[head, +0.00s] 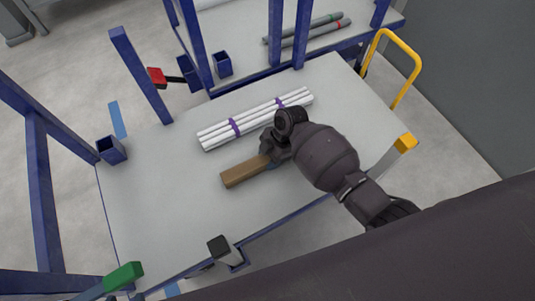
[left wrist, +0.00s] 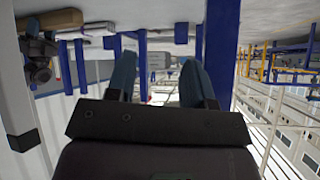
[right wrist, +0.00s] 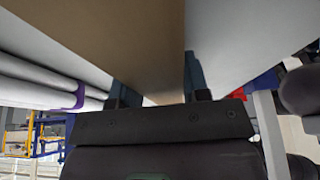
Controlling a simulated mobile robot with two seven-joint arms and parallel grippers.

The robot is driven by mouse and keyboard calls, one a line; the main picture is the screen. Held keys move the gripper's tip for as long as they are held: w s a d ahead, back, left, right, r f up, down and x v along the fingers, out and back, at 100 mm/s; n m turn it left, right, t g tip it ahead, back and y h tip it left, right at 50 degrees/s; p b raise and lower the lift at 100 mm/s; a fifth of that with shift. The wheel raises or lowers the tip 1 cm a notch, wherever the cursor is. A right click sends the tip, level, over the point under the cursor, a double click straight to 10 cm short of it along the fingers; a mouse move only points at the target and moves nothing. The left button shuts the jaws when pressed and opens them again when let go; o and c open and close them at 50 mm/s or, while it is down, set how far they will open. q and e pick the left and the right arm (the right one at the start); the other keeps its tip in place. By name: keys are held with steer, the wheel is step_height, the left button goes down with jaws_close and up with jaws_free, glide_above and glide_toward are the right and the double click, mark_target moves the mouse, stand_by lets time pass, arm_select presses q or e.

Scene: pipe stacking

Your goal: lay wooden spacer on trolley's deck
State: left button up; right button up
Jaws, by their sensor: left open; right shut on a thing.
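The wooden spacer (head: 243,172) is a brown block over the near middle of the trolley's pale grey deck (head: 150,215). My right gripper (head: 273,158) is shut on its right end. In the right wrist view the spacer (right wrist: 120,35) runs between the fingers (right wrist: 158,90). I cannot tell whether it touches the deck. A bundle of white pipes (head: 255,118) with purple bands lies on the deck just beyond the spacer, roughly parallel to it. My left gripper (left wrist: 158,85) is open and empty in the left wrist view; it is not seen in the head view.
Blue posts (head: 140,75) and a blue socket (head: 111,150) stand along the deck's left edge. A yellow handle (head: 402,60) rises at the far right. A second surface (head: 250,25) behind holds grey pipes (head: 310,32). The deck's left part is clear.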

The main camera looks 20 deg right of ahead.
steer(key=shift+w, duration=0.15)
steer(key=shift+f, duration=0.15)
arm_select(q)
steer(key=shift+w+r, duration=0.1)
steer(key=shift+r, duration=0.05)
arm_select(e)
steer(key=o, duration=1.1)
steer(key=shift+c, duration=0.2)
